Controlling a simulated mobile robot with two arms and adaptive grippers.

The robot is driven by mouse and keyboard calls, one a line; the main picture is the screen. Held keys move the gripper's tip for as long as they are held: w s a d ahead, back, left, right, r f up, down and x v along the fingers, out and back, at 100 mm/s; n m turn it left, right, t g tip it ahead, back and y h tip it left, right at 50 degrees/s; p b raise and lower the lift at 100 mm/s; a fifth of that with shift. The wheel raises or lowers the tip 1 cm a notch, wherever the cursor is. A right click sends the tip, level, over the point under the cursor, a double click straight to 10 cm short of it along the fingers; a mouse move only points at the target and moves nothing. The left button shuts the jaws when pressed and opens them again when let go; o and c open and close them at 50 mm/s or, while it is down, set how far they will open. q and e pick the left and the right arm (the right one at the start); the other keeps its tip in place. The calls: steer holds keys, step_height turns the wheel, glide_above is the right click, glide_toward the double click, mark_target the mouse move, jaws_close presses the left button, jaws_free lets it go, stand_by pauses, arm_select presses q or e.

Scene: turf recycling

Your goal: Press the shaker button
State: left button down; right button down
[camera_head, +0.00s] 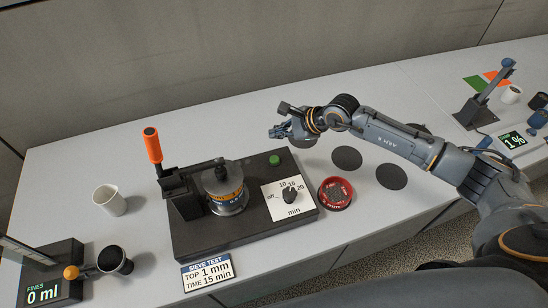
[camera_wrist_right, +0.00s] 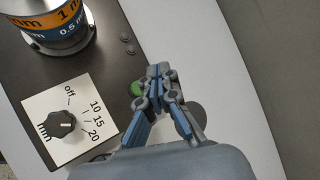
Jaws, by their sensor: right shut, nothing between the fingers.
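The shaker is a dark base (camera_head: 185,240) with a sieve stack (camera_head: 225,190) clamped on it and an orange-handled lever (camera_head: 152,145) standing up at its left. Its green button (camera_head: 274,160) sits near the base's back right edge. My right gripper (camera_head: 277,133) is shut and empty, just beyond the button in the head view. In the right wrist view the shut fingertips (camera_wrist_right: 158,70) overlap the right side of the green button (camera_wrist_right: 137,89); whether they touch it I cannot tell. A black timer knob (camera_head: 290,194) is on the white dial plate. My left gripper is not in view.
A red round dish (camera_head: 335,193) stands right of the base, with dark discs (camera_head: 346,158) beyond it. A white beaker (camera_head: 110,200) and a black cup (camera_head: 115,261) are at the left. A sign (camera_head: 208,272) stands in front. The table behind is clear.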

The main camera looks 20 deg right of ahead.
mark_target(277, 160)
steer(key=shift+f, duration=0.1)
step_height(277, 160, down, 8)
steer(key=b, duration=0.5)
steer(key=shift+f+b, duration=0.35)
steer(key=shift+b, duration=0.05)
stand_by(1.0)
steer(key=shift+f+b, duration=0.35)
steer(key=shift+b, duration=0.15)
